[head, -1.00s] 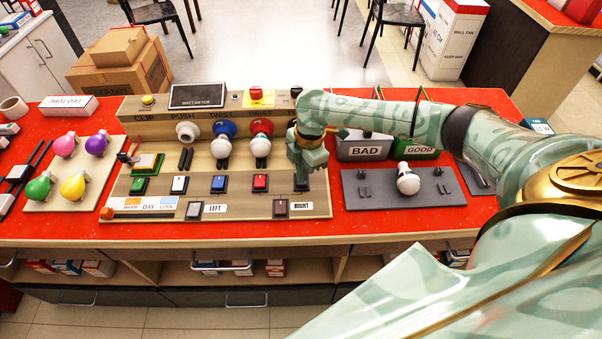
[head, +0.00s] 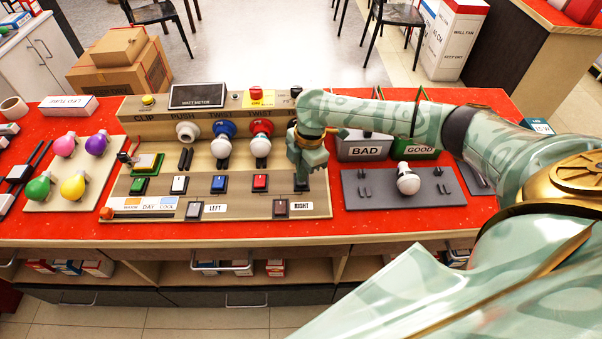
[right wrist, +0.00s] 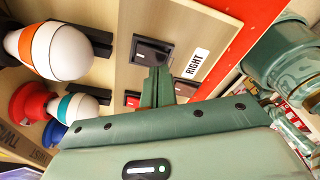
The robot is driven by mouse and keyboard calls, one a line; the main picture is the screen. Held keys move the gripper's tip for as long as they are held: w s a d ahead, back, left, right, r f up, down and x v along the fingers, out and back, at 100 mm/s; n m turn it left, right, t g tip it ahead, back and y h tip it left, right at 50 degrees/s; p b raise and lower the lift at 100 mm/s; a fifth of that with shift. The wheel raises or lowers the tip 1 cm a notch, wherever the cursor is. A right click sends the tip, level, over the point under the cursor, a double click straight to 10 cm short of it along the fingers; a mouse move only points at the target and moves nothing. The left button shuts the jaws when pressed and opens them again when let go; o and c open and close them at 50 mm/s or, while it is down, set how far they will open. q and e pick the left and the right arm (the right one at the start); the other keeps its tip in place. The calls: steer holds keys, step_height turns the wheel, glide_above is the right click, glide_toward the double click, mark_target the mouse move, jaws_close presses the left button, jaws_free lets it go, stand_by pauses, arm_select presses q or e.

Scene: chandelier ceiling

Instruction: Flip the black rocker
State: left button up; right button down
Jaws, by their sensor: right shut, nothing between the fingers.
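The black rocker (right wrist: 152,50) shows in the right wrist view as a black switch in a dark frame on the beige board. In the head view only the front edge of its frame (head: 301,189) shows, below my gripper. My right gripper (head: 302,177) is shut and empty, pointing down at this rocker. In the right wrist view its fingertips (right wrist: 158,70) are at the near edge of the rocker's frame; I cannot tell whether they touch it. My left gripper is not in view.
The red rocker (head: 260,183) and blue rocker (head: 219,184) sit to the left. The switch marked RIGHT (head: 281,208) is just in front. Bulbs in sockets (head: 261,145) stand behind. A grey tray with a white bulb (head: 408,183) lies to the right.

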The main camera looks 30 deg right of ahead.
steer(key=shift+f+b, duration=0.4)
steer(key=shift+f, duration=0.5)
stand_by(0.5)
step_height(320, 180, up, 7)
steer(key=p, duration=0.8)
steer(key=shift+r, duration=0.1)
